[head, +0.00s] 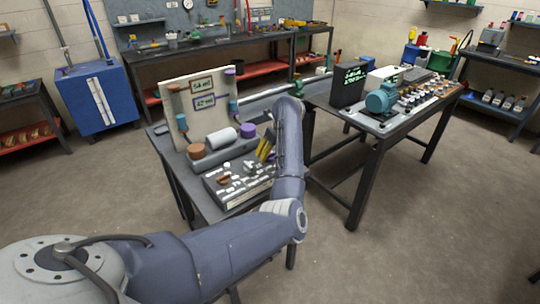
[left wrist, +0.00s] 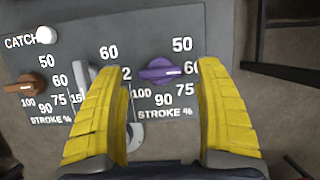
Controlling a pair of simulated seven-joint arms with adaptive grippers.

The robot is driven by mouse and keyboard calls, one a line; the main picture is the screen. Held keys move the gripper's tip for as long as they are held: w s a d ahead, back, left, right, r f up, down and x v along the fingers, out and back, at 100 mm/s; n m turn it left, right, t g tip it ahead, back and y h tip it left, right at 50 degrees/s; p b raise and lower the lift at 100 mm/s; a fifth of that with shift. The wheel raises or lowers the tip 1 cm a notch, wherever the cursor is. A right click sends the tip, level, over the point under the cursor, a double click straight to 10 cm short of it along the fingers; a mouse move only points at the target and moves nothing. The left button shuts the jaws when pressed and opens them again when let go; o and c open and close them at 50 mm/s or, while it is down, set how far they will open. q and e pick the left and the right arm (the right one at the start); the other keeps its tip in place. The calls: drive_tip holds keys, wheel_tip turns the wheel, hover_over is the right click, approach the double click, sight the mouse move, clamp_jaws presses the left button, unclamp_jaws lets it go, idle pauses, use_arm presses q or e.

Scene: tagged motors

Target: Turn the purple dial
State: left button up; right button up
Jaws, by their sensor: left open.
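The purple dial (left wrist: 161,70) is on a dark grey panel in the left wrist view, with a scale of 50, 60, 75, 90 and 100 marked "STROKE %" around it. Its narrow grip lies nearly level in the picture. My left gripper (head: 265,150) is over the panel's right part in the head view. In the left wrist view its yellow fingers are spread, one on each side of the dial, with nothing held. I cannot tell how far the fingertips are from the panel. My right gripper is not in view.
An orange dial (left wrist: 26,86), a white knob (left wrist: 46,35) marked "CATCH" and a grey lever (left wrist: 82,77) are left of the purple dial. A silver hook (left wrist: 136,137) is below. Behind the panel stand a white cylinder (head: 221,138) and an upright board (head: 206,120).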

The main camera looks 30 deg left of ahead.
use_arm(q)
drive_tip(key=shift+x, duration=1.15)
drive_tip(key=c, duration=1.3)
drive_tip(key=shift+c, duration=0.2)
